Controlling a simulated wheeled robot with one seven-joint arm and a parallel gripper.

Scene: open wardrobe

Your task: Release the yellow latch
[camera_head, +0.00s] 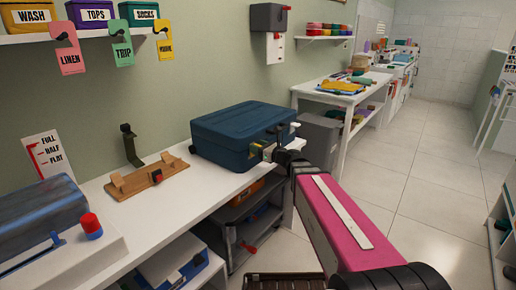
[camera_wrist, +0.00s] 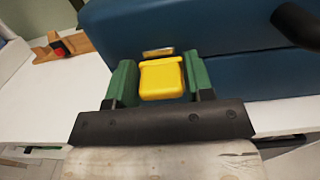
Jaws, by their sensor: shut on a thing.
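The yellow latch (camera_wrist: 161,82) is on the front of a closed blue case (camera_wrist: 205,62), just below a small brass-coloured plate (camera_wrist: 158,52). My gripper (camera_wrist: 161,78) has one green finger on each side of the latch and is shut on it. In the head view the blue case (camera_head: 235,133) sits on the white counter, with my gripper (camera_head: 268,152) at its front right side. The latch is too small and covered to make out clearly there. A black handle (camera_wrist: 298,24) juts from the case at the right of the wrist view.
A wooden stand (camera_head: 148,180) with a dark upright bracket is left of the case on the counter (camera_head: 190,205). A blue-grey box (camera_head: 40,215) with a red knob (camera_head: 91,222) is farther left. A grey cart (camera_head: 250,225) stands below. The tiled floor (camera_head: 425,190) at right is clear.

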